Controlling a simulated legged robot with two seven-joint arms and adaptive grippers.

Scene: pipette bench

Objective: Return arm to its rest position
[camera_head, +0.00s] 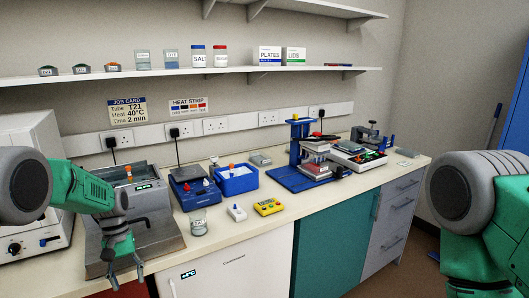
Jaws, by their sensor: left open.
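My left arm (75,190) comes in from the left, green with a grey joint. Its gripper (126,275) points down in front of the grey metal bath (160,215), near the bench's front edge. Its two fingers are spread and nothing shows between them. My right arm (480,215) is at the right edge of the picture, clear of the bench. Its gripper is out of view.
On the bench (240,232) stand a blue device (190,190), a blue tub (236,181), a glass jar (198,227), a yellow timer (268,207) and a blue stand (300,178). A white machine (35,140) is at left. Shelves (120,75) hang above.

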